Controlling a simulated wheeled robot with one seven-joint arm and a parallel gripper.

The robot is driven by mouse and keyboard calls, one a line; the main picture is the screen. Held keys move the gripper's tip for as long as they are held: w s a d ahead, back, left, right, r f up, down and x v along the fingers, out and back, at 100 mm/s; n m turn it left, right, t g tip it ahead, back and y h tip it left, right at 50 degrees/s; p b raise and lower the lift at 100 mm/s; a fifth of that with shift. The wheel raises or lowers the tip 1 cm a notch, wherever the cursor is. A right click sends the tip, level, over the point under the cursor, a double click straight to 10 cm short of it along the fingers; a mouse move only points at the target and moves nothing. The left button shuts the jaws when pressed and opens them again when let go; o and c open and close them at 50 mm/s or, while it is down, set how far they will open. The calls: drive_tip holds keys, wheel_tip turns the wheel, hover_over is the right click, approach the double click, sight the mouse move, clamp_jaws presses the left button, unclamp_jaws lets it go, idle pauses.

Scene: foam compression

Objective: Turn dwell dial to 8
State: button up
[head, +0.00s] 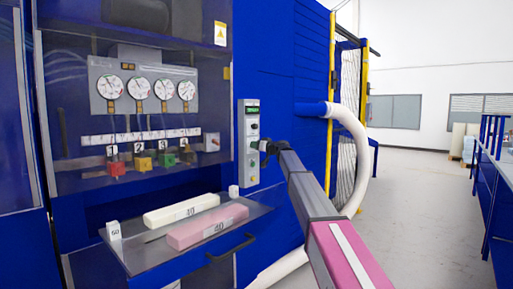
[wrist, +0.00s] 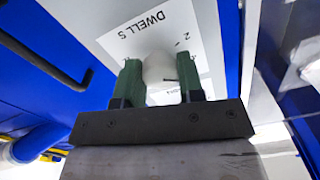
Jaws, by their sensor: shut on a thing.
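The dwell dial (wrist: 158,66) is a pale round knob on a light panel marked "DWELL S" in the wrist view. A "2" shows on the scale beside it; the other numbers are mostly hidden or unreadable. The green fingers of my gripper (wrist: 160,78) are shut on the dial, one on each side. In the head view my gripper (head: 266,148) is at the narrow grey control panel (head: 251,170), near its middle. The dial is not clear there. I cannot read the dial's setting.
The panel is on a blue machine beside a window with several gauges (head: 110,87). Below left, a drawer (head: 145,258) holds a cream foam block (head: 182,209) and a pink foam block (head: 205,227). A white hose (head: 355,160) curves behind my arm. The floor at right is open.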

drive_tip(key=shift+m, duration=7.9)
drive_tip(key=o, duration=0.9)
drive_tip(key=shift+s+d, duration=0.1)
drive_tip(key=v, duration=1)
drive_tip(key=shift+s+d, duration=0.2)
